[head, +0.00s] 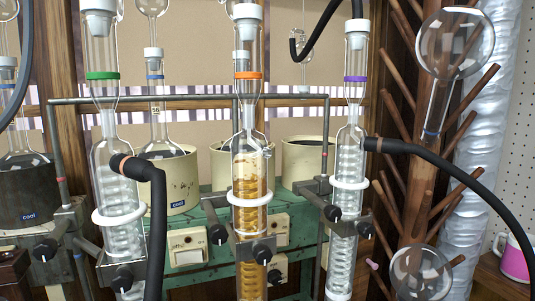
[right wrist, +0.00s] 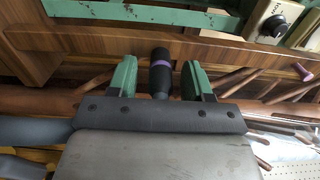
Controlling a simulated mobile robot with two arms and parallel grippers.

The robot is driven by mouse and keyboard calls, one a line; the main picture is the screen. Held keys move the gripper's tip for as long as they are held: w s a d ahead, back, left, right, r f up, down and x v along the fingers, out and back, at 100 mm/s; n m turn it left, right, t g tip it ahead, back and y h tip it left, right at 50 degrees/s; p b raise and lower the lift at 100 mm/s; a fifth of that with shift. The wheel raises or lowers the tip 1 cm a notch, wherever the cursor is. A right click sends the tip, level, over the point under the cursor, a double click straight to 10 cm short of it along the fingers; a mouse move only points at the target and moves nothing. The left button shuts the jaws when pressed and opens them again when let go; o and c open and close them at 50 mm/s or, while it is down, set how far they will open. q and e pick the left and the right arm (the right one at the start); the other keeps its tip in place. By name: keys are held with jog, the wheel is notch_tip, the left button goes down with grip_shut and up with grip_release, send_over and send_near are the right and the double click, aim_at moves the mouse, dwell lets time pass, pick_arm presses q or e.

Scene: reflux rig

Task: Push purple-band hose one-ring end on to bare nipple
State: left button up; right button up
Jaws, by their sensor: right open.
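In the right wrist view, a black hose end with a purple band (right wrist: 161,64) stands between the two green fingers of my right gripper (right wrist: 160,78). The gripper is open, with a gap on each side of the hose. Neither gripper shows in the head view. There, a glass condenser with a purple band (head: 355,79) stands at the right, and a black hose (head: 435,159) meets its side. The orange-band condenser (head: 248,76) has no hose that I can see on its side.
The green-band condenser (head: 103,76) at left has a black hose (head: 154,225) on its side. Another black hose (head: 318,27) curls down from the top. A wooden peg rack (head: 410,190) with round flasks and a pink mug (head: 514,258) stand at right.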

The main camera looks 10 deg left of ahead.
grip_shut()
jog(key=shift+p+v, duration=0.3)
jog(key=shift+v, duration=2.7)
